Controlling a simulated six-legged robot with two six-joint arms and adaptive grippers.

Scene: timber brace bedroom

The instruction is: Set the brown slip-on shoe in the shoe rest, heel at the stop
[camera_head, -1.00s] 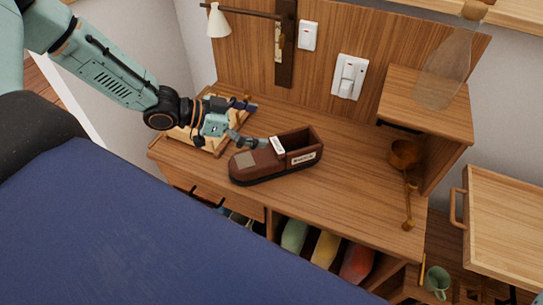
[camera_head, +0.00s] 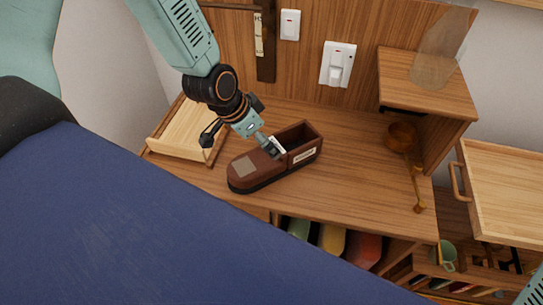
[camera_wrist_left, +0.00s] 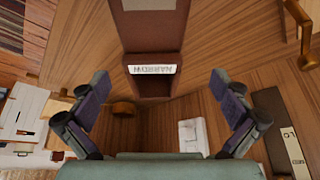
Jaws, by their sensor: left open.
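The brown slip-on shoe (camera_head: 252,170) lies on the wooden desk, its closed toe to the left and its open, boxy heel end to the right. It has a dark sole and pale labels. In the left wrist view the shoe (camera_wrist_left: 152,30) is at top centre, with a "NARROW" label facing me. A light wooden tray with a raised edge (camera_head: 185,137), possibly the shoe rest, is left of the shoe. My left gripper (camera_head: 240,122) is above the shoe's left-rear side. Its fingers (camera_wrist_left: 160,105) are spread wide and hold nothing. Whether any part touches the shoe is unclear. My right gripper is out of view.
A raised shelf (camera_head: 425,82) with a clear vessel (camera_head: 440,55) stands at the right. A copper ladle (camera_head: 402,137) lies below it. Coloured items (camera_head: 332,238) sit in compartments under the desk. A blue bed (camera_head: 150,225) fills the front left.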

